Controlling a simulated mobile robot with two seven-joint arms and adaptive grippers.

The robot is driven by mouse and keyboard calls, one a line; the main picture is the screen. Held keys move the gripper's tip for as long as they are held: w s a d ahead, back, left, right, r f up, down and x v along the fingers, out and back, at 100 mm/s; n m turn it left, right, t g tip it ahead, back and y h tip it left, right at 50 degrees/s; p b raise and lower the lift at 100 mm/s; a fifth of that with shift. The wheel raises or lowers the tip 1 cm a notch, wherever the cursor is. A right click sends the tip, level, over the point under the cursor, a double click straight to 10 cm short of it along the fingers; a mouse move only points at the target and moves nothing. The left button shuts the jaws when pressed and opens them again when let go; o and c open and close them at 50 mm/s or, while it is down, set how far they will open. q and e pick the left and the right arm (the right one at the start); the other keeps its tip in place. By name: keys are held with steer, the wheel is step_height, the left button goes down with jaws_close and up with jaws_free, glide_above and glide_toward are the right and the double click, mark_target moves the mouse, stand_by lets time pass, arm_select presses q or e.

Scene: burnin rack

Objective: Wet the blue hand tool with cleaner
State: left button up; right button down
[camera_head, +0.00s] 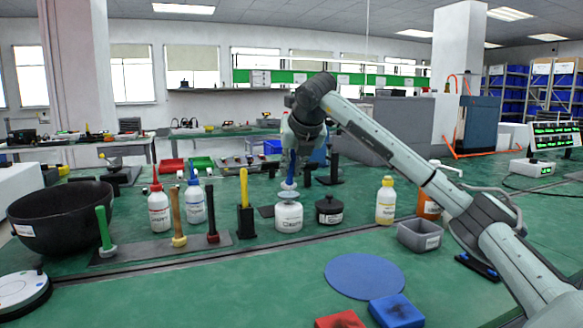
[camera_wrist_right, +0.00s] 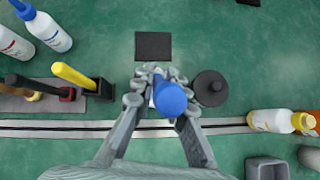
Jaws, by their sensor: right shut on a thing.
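The blue hand tool (camera_head: 291,166) is upright in my right gripper (camera_head: 296,150), its pale lower end directly above a white labelled jar (camera_head: 288,218). The lower end looks at or just inside the jar's mouth; I cannot tell whether it touches the contents. The label is too small to read surely. In the right wrist view, the fingers of my right gripper (camera_wrist_right: 155,98) are shut around the tool, whose blue handle (camera_wrist_right: 169,99) points toward the camera and hides most of the jar. My left gripper is not in view.
A black lidded jar (camera_head: 329,210) stands close right of the white jar. A yellow-handled tool in a black holder (camera_head: 245,222) stands close left. Beyond are squeeze bottles (camera_head: 158,210), a yellow-capped bottle (camera_head: 386,203) and a grey bin (camera_head: 419,236). The front mat (camera_head: 364,275) area is flat.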

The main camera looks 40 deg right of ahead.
steer(key=shift+f+b, duration=0.75)
steer(key=shift+f, duration=0.45)
stand_by(1.8)
steer(key=shift+r, duration=0.1)
steer(key=shift+r+p, duration=2.85)
steer(key=shift+r, duration=0.7)
steer(key=shift+f, duration=0.1)
